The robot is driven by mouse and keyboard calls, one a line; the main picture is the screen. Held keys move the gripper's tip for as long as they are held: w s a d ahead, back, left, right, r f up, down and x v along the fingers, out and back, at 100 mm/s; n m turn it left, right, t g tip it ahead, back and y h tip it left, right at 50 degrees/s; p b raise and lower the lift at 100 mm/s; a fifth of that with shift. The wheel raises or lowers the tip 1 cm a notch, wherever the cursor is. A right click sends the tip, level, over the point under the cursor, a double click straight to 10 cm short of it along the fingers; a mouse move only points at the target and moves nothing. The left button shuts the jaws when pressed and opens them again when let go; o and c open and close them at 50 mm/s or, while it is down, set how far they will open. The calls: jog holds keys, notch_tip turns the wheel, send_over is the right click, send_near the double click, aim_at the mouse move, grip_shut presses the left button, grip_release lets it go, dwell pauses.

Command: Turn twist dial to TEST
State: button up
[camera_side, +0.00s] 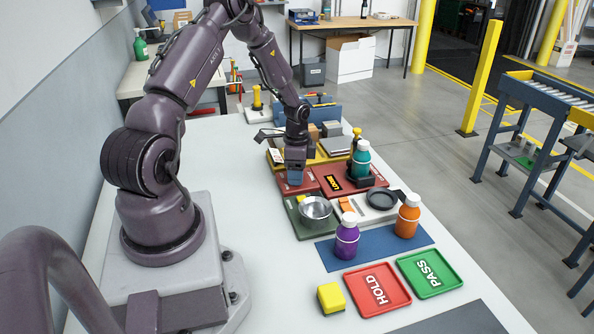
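My gripper (296,174) points down over the left part of a red panel (291,188) in the middle of the table. Its blue-grey tip is at or just above the panel, and I cannot tell whether it touches. The twist dial cannot be made out; the area under my gripper is hidden. No TEST marking is readable. A second red panel (366,184) with a black label in yellow letters lies just right of my gripper.
Red HOLD (394,302) and green PASS (446,270) trays and a yellow block (330,298) lie in front. The white tabletop (240,190) left of the panels is clear.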

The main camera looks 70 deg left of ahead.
notch_tip(320, 180, up, 13)
dwell(0.6)
dwell(0.3)
jog(key=s+d+r+n+t, duration=0.1)
jog(key=s+d+r+t, duration=0.1)
jog(key=d+r, duration=0.4)
jog(key=s+d+r+n+t, duration=0.1)
jog(key=s+d+r, duration=0.4)
jog(key=d, duration=0.8)
jog(key=s+d+r+n+t, duration=0.2)
jog(key=s+d+r, duration=0.1)
jog(key=d+r, duration=0.5)
jog(key=shift+s+d+r+n+t, duration=0.15)
jog(key=shift+d+r+n+t, duration=0.15)
jog(key=shift+d, duration=0.45)
